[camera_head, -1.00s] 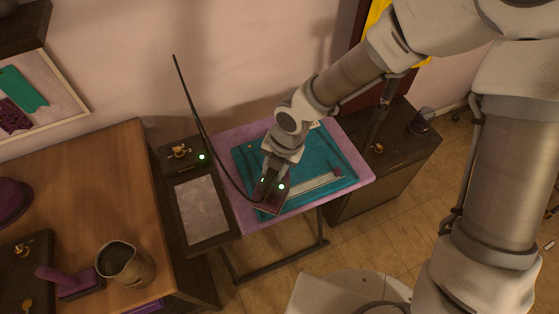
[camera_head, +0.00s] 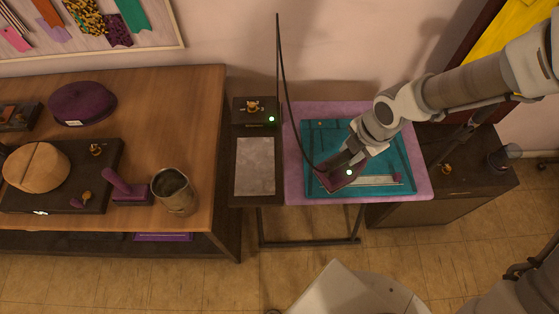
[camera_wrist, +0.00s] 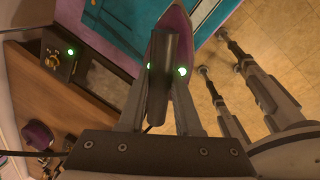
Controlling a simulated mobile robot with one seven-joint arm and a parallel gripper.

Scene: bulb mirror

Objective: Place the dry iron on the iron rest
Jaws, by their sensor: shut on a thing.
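The dry iron (camera_head: 342,181) is dark purple with a black cord rising from it to a tall thin pole. My gripper (camera_head: 347,160) is shut on the iron over the teal mat on the pink table. In the wrist view the iron's dark handle (camera_wrist: 165,80) lies between my fingers, and its purple body (camera_wrist: 178,25) shows beyond. I cannot tell whether the iron touches the mat. The iron rest appears to be the grey plate (camera_head: 255,166) in a dark frame, left of the pink table, with a green-lit box (camera_head: 256,110) behind it.
The pink table (camera_head: 293,180) carries the teal mat (camera_head: 320,140) and a pale ruler (camera_head: 377,181). A metal jug (camera_head: 175,192) and a purple-handled tool (camera_head: 123,188) stand near the wooden table's right edge. A dark cabinet (camera_head: 470,170) stands right. The grey plate is bare.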

